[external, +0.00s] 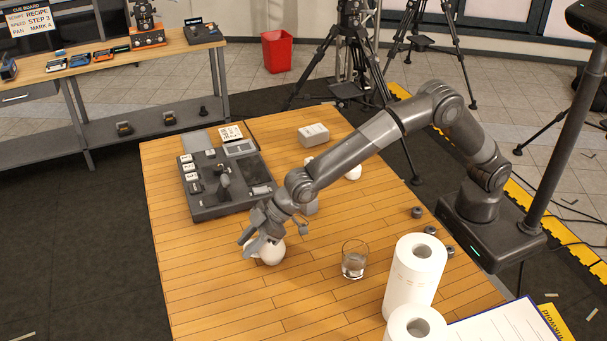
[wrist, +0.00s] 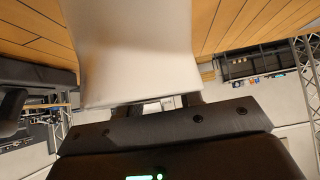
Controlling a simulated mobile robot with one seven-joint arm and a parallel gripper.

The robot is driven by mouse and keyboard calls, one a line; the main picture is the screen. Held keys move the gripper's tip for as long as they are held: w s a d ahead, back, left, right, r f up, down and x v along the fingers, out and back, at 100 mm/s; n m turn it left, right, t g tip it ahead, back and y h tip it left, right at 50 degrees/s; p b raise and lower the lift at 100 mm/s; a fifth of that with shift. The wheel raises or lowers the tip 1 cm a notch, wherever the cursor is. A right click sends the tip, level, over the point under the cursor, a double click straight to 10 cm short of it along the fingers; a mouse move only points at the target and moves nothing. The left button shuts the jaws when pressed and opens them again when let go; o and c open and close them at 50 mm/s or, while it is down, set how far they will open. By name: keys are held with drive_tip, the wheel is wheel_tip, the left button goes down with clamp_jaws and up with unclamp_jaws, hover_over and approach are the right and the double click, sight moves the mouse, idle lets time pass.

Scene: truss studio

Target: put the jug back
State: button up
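The white jug (external: 270,252) is at the left middle of the wooden table, directly under my gripper (external: 256,240). In the wrist view the jug (wrist: 135,50) fills the upper middle, very close to the camera and right in front of the palm. My gripper's fingers (wrist: 165,104) are mostly hidden behind the jug in that view, so their closing on it does not show. I cannot tell whether the jug rests on the table or is just off it.
A glass (external: 355,259) stands right of the jug, with paper rolls (external: 413,275) farther right. A dark control panel (external: 228,180) lies behind the jug. A light box (external: 313,134) is at the back. The table's front left is clear.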

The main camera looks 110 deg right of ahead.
drive_tip(key=shift+r, duration=0.25)
drive_tip(key=shift+v, duration=6.4)
drive_tip(key=s+d+r+g, duration=0.1)
drive_tip(key=s+r, duration=0.3)
drive_tip(key=s, duration=0.7)
drive_tip(key=s+r, duration=0.3)
drive_tip(key=s, duration=0.8)
drive_tip(key=s+f+g, duration=0.1)
drive_tip(key=s+f, duration=0.1)
drive_tip(key=s, duration=1.1)
drive_tip(key=s+f+g, duration=0.1)
drive_tip(key=s+f, duration=0.2)
drive_tip(key=s, duration=0.9)
drive_tip(key=shift+s+d, duration=0.2)
drive_tip(key=shift+s, duration=0.15)
